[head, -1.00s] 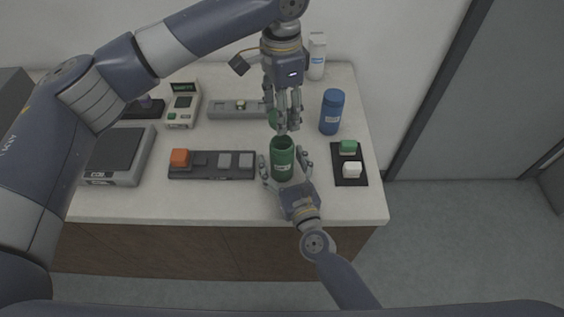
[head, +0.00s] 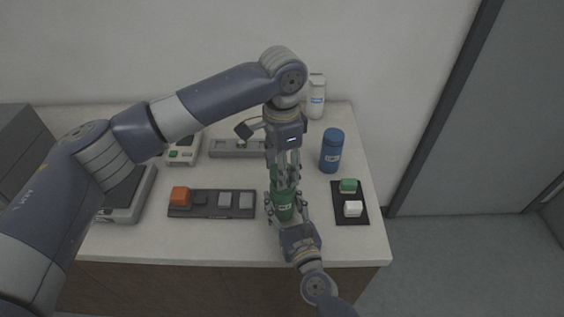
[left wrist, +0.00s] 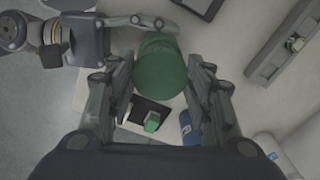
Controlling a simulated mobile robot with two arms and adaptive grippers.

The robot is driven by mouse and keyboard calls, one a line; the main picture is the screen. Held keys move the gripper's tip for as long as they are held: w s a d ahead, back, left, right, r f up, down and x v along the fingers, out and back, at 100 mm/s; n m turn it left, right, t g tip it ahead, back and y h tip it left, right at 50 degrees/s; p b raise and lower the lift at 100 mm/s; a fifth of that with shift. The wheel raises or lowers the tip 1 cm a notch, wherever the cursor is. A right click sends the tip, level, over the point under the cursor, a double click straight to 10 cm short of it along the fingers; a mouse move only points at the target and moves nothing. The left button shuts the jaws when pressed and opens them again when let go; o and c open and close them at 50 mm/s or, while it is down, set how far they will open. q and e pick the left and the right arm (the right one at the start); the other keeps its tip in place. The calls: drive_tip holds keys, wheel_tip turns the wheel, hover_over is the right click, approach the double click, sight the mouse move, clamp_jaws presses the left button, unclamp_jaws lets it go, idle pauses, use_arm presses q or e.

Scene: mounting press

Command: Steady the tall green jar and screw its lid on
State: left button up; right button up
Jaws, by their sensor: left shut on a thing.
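The tall green jar (head: 284,208) stands upright near the counter's front edge, with a white label on its front. My right gripper (head: 285,208) comes from the front with its fingers on both sides of the jar, closed around it. My left gripper (head: 284,180) points straight down over the jar and is shut on the green lid (left wrist: 160,75), which shows round between the fingers in the left wrist view. The lid is at the jar's mouth; the fingers hide the rim, so I cannot tell whether it is seated or turned.
A blue bottle (head: 332,150) and a white bottle (head: 316,97) stand behind to the right. A black tray (head: 350,222) with a green and a white block lies right of the jar. A dark strip (head: 212,211) with an orange block lies left. Bare counter (head: 215,236) shows in front.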

sight(282, 198)
use_arm(q)
drive_tip(key=shift+f, duration=0.1)
idle(0.3)
drive_tip(key=shift+f, duration=0.75)
drive_tip(key=shift+f, duration=0.6)
drive_tip(key=m, duration=3.2)
drive_tip(key=shift+w+m, duration=0.15)
drive_tip(key=shift+m, duration=0.15)
drive_tip(key=o, duration=0.8)
drive_tip(key=shift+c, duration=0.2)
